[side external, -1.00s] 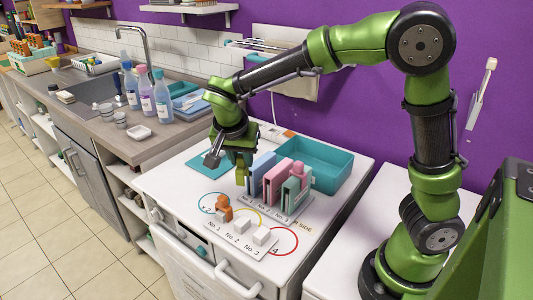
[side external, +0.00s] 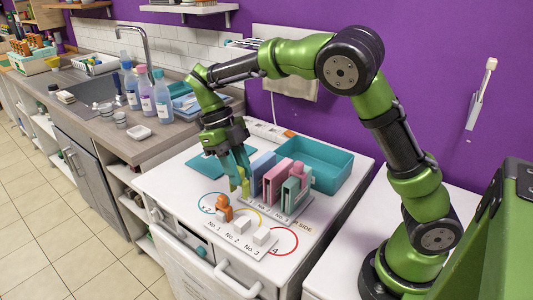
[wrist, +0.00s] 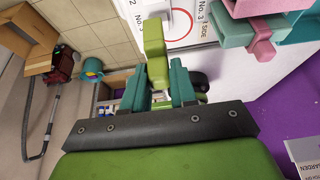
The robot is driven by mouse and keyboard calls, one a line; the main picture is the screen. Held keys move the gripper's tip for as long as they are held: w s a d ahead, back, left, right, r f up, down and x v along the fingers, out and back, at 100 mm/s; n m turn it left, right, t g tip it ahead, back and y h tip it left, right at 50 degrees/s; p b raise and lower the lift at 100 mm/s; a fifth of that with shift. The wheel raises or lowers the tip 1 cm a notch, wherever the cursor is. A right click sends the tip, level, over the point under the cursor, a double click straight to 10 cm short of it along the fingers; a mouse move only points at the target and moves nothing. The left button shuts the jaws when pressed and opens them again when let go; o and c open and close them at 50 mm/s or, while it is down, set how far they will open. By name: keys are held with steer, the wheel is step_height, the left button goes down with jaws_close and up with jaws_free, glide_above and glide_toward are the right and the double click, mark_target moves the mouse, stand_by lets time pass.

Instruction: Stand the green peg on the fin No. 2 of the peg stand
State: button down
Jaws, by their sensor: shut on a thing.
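My gripper (side external: 240,174) points down, shut on the green peg (side external: 246,187). In the wrist view the yellow-green peg (wrist: 154,48) sticks out between the two teal fingers. The peg hangs just left of the blue slab (side external: 262,166), behind the orange peg (side external: 224,206); whether it touches anything is unclear. The front white strip is labelled No. 1, No. 2 and No. 3. The orange peg stands at No. 1; white blocks stand at No. 2 (side external: 241,225) and No. 3 (side external: 262,236). Upright blue, pink and pale green slabs share a rack (side external: 288,214) with small labels.
A pink peg (side external: 299,170) tops the pale green slab (side external: 293,193). A teal tray (side external: 318,162) lies behind the slabs, and a flat teal sheet (side external: 207,166) lies left of my gripper. Coloured rings mark the white worktop. Bottles (side external: 146,90) stand on the far counter.

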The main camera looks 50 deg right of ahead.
steer(key=shift+f, duration=3.5)
steer(key=shift+f, duration=2.2)
steer(key=c, duration=0.8)
jaws_free()
steer(key=v, duration=1.7)
steer(key=shift+w+f, duration=0.1)
